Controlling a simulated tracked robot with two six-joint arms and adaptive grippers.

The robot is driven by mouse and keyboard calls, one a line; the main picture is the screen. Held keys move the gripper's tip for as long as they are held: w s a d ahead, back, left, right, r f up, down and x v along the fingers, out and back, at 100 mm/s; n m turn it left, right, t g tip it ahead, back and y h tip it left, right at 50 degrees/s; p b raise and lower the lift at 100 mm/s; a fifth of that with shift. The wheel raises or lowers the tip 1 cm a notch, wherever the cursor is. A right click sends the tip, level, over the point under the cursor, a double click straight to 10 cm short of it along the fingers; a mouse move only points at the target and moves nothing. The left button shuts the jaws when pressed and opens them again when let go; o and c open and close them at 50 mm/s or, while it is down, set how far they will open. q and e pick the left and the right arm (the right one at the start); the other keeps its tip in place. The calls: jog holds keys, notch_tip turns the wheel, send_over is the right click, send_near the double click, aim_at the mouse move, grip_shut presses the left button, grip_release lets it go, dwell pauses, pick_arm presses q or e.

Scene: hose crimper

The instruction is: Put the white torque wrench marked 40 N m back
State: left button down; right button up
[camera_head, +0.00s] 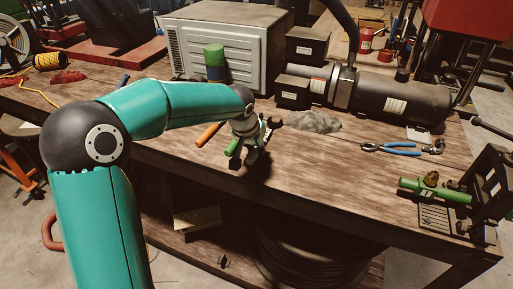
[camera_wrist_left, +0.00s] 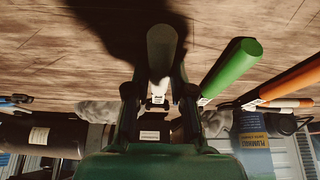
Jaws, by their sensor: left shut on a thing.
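My left gripper (camera_head: 252,155) is shut over the middle of the bench. In the left wrist view its fingers (camera_wrist_left: 159,98) are closed around a wrench with a grey handle (camera_wrist_left: 162,45) and a white part below it. No 40 N m marking can be read on it. In the head view a dark open-jawed wrench head (camera_head: 272,122) shows beside the gripper. A green-handled tool (camera_head: 233,146) is close beside the gripper and also shows in the left wrist view (camera_wrist_left: 232,70). My right gripper is not in view.
An orange-handled tool (camera_head: 208,134) lies left of the green one. A grey rag (camera_head: 312,122), a dark cylindrical machine (camera_head: 395,95) and a vented cabinet (camera_head: 225,60) stand behind. Blue-handled pliers (camera_head: 390,148) and a green fitting (camera_head: 435,190) are right. The bench front middle is clear.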

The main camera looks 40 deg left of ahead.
pick_arm(q)
jog(key=c, duration=1)
grip_release()
jog(key=v, duration=1.2)
jog(key=shift+b, duration=0.35)
jog(key=shift+s, duration=0.1)
